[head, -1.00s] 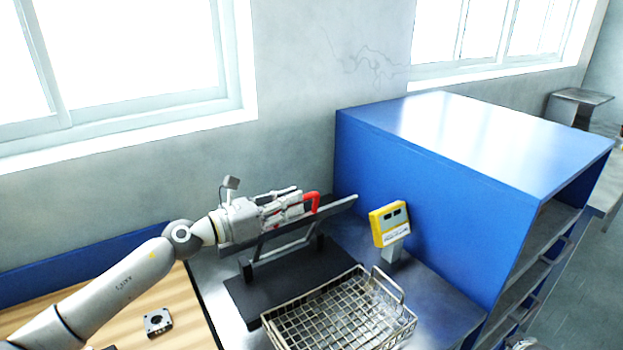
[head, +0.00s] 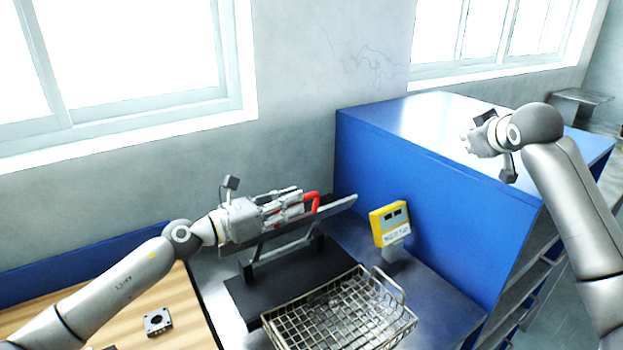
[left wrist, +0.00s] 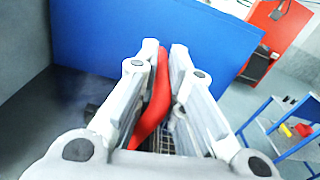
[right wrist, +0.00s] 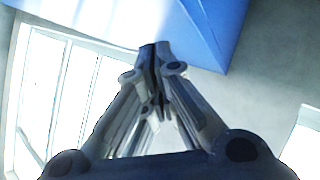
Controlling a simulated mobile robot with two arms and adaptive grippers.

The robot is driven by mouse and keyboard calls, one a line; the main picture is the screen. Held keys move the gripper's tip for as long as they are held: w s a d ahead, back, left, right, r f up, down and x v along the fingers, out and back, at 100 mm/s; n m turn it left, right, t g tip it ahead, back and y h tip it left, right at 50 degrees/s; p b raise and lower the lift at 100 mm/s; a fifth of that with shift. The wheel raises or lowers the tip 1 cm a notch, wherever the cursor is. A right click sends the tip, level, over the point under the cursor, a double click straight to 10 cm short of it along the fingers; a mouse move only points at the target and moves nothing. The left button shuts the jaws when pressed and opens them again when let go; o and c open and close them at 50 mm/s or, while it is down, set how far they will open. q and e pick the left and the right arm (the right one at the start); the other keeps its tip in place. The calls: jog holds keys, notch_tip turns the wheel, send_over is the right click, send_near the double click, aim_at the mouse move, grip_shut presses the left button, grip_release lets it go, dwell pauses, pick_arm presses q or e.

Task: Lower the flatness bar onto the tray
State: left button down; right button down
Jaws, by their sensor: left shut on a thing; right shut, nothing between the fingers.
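The flatness bar (head: 338,207) is a long dark bar on a frame, raised above a black base (head: 250,308) on the metal bench. Its red handle (head: 314,198) is between the fingers of my left gripper (head: 290,205). The red handle also shows between the fingers in the left wrist view (left wrist: 152,105). The wire mesh tray (head: 335,318) lies in front of the bar, partly on the black base. My right gripper (head: 468,140) is shut and empty, up by the blue cabinet; its closed fingertips show in the right wrist view (right wrist: 155,60).
A small square block (head: 158,321) lies on the wooden surface at the left. The wall and windows are behind.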

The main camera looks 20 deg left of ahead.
jog(key=s+a+g+y, duration=0.2)
jog(key=s+a, duration=0.3)
jog(key=a, duration=0.5)
jog(key=s+a+n+g+y, duration=0.1)
jog(key=s+a+y, duration=0.1)
jog(key=s+a, duration=0.5)
jog(key=s+a+g+y, duration=0.2)
jog(key=a+y, duration=0.1)
jog(key=a, duration=0.9)
jog(key=f+x, duration=0.1)
jog(key=x, duration=0.9)
jog(key=shift+s+d+f, duration=0.5)
jog(key=shift+s+d, duration=0.1)
jog(key=shift+d, duration=0.15)
jog(key=shift+s+d+f, duration=0.5)
jog(key=shift+s+d, duration=0.05)
jog(key=shift+d, duration=0.25)
jog(key=shift+d, duration=0.1)
jog(key=shift+s+d+f+t, duration=0.35)
jog(key=shift+s+d+t, duration=0.05)
jog(key=shift+s+d, duration=0.15)
